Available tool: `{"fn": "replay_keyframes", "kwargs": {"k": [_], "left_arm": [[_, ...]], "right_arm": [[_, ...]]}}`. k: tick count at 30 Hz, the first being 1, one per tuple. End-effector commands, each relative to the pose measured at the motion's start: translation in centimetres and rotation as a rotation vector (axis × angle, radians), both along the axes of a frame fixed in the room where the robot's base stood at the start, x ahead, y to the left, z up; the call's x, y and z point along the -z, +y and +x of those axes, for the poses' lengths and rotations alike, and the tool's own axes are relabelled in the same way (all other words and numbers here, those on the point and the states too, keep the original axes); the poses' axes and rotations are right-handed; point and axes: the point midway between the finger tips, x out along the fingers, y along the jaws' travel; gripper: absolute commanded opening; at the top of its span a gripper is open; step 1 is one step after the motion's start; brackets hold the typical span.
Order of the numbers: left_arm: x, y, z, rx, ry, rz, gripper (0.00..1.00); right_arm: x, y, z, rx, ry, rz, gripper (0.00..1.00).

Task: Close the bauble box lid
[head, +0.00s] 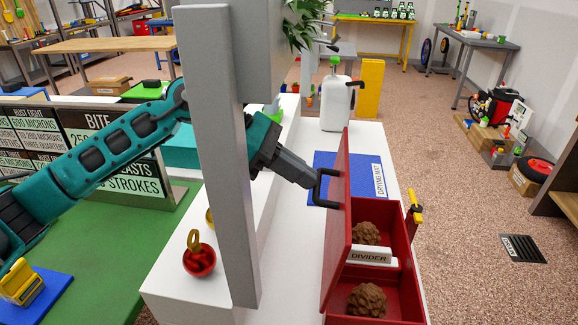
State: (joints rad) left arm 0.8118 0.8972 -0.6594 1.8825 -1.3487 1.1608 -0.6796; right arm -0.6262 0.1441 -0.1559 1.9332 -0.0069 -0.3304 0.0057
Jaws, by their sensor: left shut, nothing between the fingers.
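The red bauble box (413,262) stands at the right end of the white surface. Its lid (337,235) is open and stands nearly upright along the box's left side. A black bracket-shaped handle (317,190) appears to stick out from the lid's outer face. Two brown, rough baubles (367,300) lie in the box, one on each side of a white strip marked DIVIDER (370,256). My left gripper (311,183) is shut and empty, at the lid's outer side by the handle. I cannot tell whether they touch. My right gripper is not in view.
A red bauble (199,260) lies on the white surface (290,290) at left. A blue drying mat (333,163) and a white jug (337,103) are behind the box. A yellow-handled tool (416,208) is by its right side. A grey upright hides part of my left arm.

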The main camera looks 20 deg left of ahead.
Motion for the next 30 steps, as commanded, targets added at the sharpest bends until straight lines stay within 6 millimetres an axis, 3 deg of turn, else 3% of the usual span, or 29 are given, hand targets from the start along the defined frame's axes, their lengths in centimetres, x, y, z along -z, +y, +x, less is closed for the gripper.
{"fn": "replay_keyframes", "kwargs": {"k": [4, 13, 19, 24, 30], "left_arm": [[-0.7, -2.1, 0.4, 0.004, 0.000, -0.004, 0.00], [-0.7, -6.5, 1.3, 0.004, -0.001, -0.005, 0.00], [-0.2, -9.3, 1.8, 0.002, 0.000, -0.004, 0.00], [0.2, -11.5, 2.3, 0.003, 0.024, 0.136, 0.00], [1.3, -12.9, 2.6, -0.001, 0.029, 0.132, 0.00]], "right_arm": [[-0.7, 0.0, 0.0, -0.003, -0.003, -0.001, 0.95], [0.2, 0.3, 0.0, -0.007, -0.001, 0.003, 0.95], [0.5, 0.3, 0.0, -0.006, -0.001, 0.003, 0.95], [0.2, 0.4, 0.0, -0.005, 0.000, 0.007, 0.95], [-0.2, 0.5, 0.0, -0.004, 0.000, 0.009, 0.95]]}}
